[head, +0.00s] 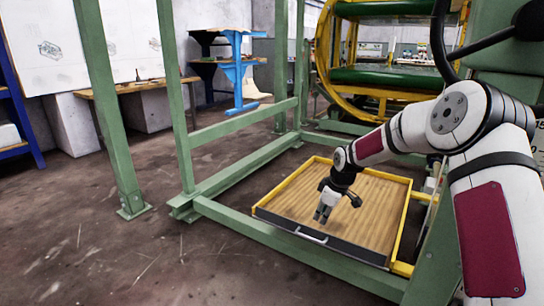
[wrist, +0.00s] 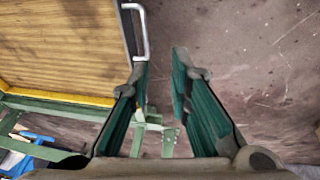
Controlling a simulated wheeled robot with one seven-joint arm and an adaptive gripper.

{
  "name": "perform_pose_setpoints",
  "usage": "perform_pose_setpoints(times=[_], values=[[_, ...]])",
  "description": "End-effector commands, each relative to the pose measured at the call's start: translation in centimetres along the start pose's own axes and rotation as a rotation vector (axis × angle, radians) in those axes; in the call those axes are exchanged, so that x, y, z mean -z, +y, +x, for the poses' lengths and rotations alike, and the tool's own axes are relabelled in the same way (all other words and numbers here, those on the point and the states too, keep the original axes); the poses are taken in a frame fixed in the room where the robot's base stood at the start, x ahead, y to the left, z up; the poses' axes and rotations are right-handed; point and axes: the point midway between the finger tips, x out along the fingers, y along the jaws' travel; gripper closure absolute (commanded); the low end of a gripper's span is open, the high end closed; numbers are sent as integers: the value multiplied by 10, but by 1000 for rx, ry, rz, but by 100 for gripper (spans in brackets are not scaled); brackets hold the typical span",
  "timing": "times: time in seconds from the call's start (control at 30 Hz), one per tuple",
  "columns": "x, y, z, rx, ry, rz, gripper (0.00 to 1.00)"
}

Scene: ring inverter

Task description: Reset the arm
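My arm reaches in from the right in the head view, white with a dark red panel. My gripper (head: 322,214) points down over the wooden-floored tray (head: 370,225) and looks empty. In the wrist view my gripper (wrist: 161,62) has its two green-padded fingers apart, with only the floor and some green frame between and behind them. The tray has a yellow rim, a dark front edge and a metal handle (head: 311,235). The handle also shows in the wrist view (wrist: 144,30), just beyond the left fingertip; I cannot tell how far below it is.
A green steel frame (head: 185,140) stands around the tray, with posts and low beams. A yellow ring machine (head: 325,60) with green rollers is behind. A blue stand (head: 238,75) and a wooden bench (head: 130,87) are farther back. The concrete floor at left (head: 90,255) is clear.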

Motion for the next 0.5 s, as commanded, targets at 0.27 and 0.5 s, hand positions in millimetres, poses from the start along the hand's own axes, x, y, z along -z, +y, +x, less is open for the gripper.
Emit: perform_pose_setpoints(times=[0.27,0.5], values=[[-15,-60,-122,-24,-148,111,82],[-48,-124,-212,-59,-248,262,82]])
